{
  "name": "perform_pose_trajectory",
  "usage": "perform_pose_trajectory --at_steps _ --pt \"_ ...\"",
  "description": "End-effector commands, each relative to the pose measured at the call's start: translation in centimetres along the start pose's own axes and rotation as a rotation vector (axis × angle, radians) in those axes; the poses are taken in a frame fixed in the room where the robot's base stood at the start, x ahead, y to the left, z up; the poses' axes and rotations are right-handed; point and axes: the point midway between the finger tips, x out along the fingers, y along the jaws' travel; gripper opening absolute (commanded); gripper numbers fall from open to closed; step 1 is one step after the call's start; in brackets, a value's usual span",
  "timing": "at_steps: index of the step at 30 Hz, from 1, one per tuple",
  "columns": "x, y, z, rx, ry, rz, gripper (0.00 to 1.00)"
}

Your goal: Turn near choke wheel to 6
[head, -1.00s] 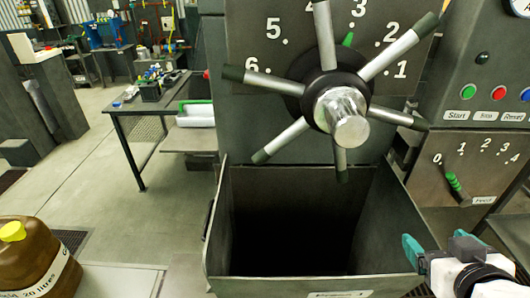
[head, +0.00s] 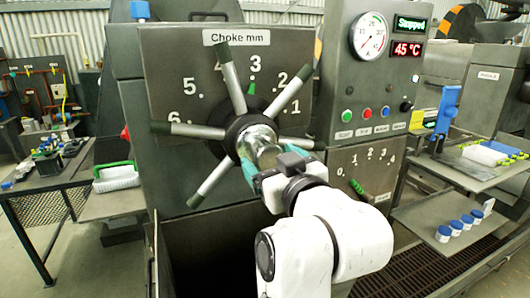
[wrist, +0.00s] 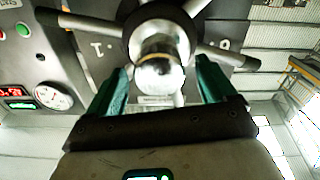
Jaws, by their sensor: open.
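The choke wheel (head: 237,128) is a dark hub with several silver spokes with dark tips, on a grey panel labelled "Choke mm". A green pointer (head: 251,89) behind it stands just under the 3; the 6 (head: 175,117) is at the left end of the scale. My gripper (head: 273,158) is open, its teal fingers either side of the wheel's silver hub end (head: 262,147). In the wrist view the hub end (wrist: 159,68) shows between the spread fingers (wrist: 162,88); I cannot tell whether they touch it.
Right of the wheel is a control panel (head: 345,90) with a gauge, buttons and a display reading "Stopped" and 45 °C. Below it is a small lever (head: 357,188) with a 0–4 scale. A dark open bin (head: 205,245) lies under the wheel. Side tables stand left and right.

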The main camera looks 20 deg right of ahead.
Motion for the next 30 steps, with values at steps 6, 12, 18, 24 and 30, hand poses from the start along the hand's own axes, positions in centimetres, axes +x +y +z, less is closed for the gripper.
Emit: perform_pose_trajectory --at_steps 6,12,18,24,30 --pt "2.4 0.0 -0.1 0.001 -0.001 -0.001 0.84" --pt "2.9 0.0 0.1 0.0 -0.001 0.0 0.84" --pt "2.9 0.0 0.1 0.0 0.0 -0.001 0.82" --pt "2.9 0.0 0.0 0.0 -0.001 -0.001 0.63" --pt "2.9 0.0 0.0 0.0 -0.001 -0.001 0.44"
